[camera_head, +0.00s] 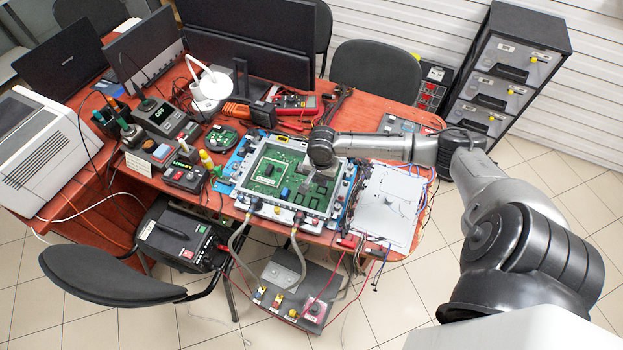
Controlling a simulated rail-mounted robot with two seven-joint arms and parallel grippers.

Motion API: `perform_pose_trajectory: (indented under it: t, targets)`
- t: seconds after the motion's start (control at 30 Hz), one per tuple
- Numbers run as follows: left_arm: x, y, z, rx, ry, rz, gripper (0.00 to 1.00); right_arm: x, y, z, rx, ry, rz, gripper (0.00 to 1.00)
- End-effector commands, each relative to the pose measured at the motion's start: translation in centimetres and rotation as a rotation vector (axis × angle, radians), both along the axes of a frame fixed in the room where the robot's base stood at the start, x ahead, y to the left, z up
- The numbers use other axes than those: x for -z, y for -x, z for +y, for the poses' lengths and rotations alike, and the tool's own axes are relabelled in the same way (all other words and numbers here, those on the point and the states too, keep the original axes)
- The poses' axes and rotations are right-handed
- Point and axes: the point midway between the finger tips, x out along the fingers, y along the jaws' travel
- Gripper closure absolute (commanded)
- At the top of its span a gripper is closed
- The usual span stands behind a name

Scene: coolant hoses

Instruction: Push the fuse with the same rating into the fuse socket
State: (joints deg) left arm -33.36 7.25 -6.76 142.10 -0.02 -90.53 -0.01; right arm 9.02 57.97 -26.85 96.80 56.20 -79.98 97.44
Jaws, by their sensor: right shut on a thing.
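A green circuit board (262,182) sits in a light metal frame (330,166) on the red-brown table. My right arm comes in from the right, and its gripper (307,189) points down over the right part of the board. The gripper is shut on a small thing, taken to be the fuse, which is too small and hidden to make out. A small blue part (285,192) stands on the board just left of the gripper. The fuse socket and any rating marks cannot be made out. My left gripper is not in view.
A white panel (385,212) lies right of the frame. Black control boxes (185,177), a red multimeter (297,102) and a white lamp (212,85) crowd the left and back. Hoses (297,250) hang off the front edge to a grey unit (270,275) below.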

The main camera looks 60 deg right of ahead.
Motion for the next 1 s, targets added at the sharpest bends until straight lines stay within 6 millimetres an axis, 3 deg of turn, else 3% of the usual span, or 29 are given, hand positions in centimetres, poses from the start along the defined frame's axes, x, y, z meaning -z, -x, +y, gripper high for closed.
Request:
perform_pose_trajectory:
  t: [0.27, 0.73, 1.0]
  targets:
    - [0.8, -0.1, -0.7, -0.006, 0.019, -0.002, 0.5, 0.7, 0.3, -0.1, -0.001, 0.0, 0.0, 0.99]
    - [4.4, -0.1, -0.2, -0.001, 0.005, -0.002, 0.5, 3.3, 0.3, -0.1, -0.003, 0.002, -0.001, 0.99]
    - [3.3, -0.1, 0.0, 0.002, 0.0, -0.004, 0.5, 4.3, 0.3, -0.1, 0.0, 0.001, 0.0, 0.99]
